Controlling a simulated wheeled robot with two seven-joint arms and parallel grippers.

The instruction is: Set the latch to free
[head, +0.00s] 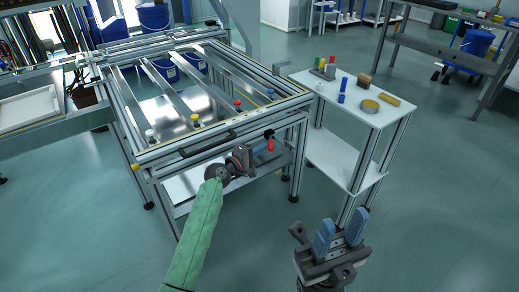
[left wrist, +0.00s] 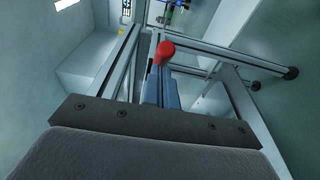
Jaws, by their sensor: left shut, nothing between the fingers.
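The latch shows as a red knob (head: 270,146) under a small black mount (head: 268,133) at the front right of the panel frame. In the left wrist view the red knob (left wrist: 166,48) is just beyond my fingertips. My left gripper (head: 252,154) is shut and empty, close to the left of the knob. Its blue fingers (left wrist: 160,88) are together in the left wrist view, and I cannot tell whether they touch the knob. My right gripper (head: 341,230) is open and empty at the lower right, away from the frame.
The aluminium frame (head: 222,128) has slanted bars and several coloured knobs on top. A white side table (head: 345,112) with small coloured items stands to its right. Open floor (head: 440,220) lies at the lower right.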

